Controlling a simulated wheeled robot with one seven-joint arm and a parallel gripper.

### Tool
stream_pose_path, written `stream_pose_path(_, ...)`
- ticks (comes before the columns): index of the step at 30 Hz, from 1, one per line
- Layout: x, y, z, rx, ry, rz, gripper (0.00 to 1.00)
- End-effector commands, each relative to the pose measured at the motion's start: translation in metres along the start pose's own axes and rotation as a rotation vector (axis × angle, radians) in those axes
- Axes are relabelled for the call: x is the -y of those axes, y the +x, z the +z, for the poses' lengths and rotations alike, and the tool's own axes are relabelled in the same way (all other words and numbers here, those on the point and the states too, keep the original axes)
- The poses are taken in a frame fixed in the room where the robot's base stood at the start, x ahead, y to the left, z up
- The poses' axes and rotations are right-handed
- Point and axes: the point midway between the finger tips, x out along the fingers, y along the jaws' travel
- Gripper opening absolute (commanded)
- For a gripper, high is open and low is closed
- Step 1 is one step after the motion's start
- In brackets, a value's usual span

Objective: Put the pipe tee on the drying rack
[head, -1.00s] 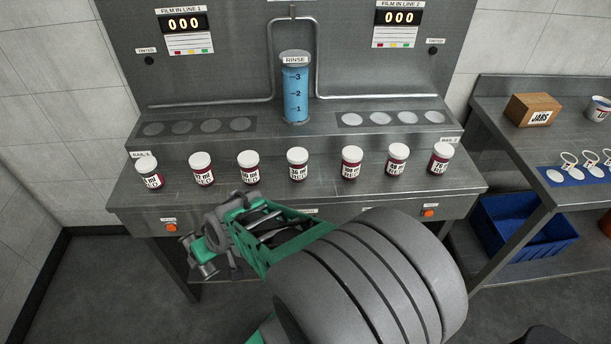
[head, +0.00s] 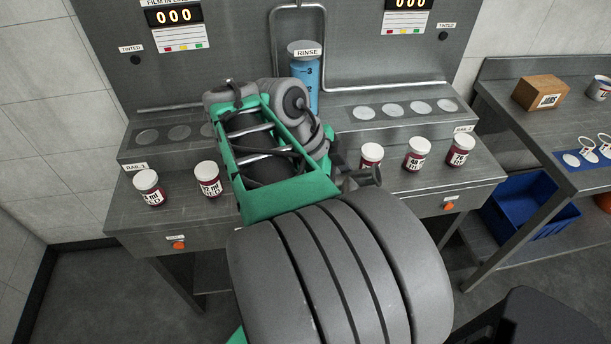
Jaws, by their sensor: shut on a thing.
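My gripper (head: 340,163) is at the end of my folded arm, in front of the middle of the steel bench, and mostly hidden by my own wrist. It is shut on a small dark grey piece with a flanged end, which looks like the pipe tee (head: 367,178). The tee shows in front of the bench's jar row, just below a jar on the right; I cannot tell its height above the bench. I see no drying rack that I can make out in this view.
Jars with white lids stand along the bench (head: 400,198): two at left (head: 150,188), three at right (head: 417,155); my arm hides the middle. A blue rinse cylinder (head: 304,68) stands behind. A side table at right holds a box (head: 541,92); a blue bin (head: 525,203) sits beneath.

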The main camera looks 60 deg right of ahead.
Motion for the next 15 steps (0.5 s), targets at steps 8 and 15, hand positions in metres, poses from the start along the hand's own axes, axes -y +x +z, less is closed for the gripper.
stream_pose_path(8, 0.04, 0.022, 0.005, -0.008, 0.038, 0.025, 0.14)
stream_pose_path(15, 0.093, 0.064, 0.019, -0.008, 0.029, 0.021, 0.14)
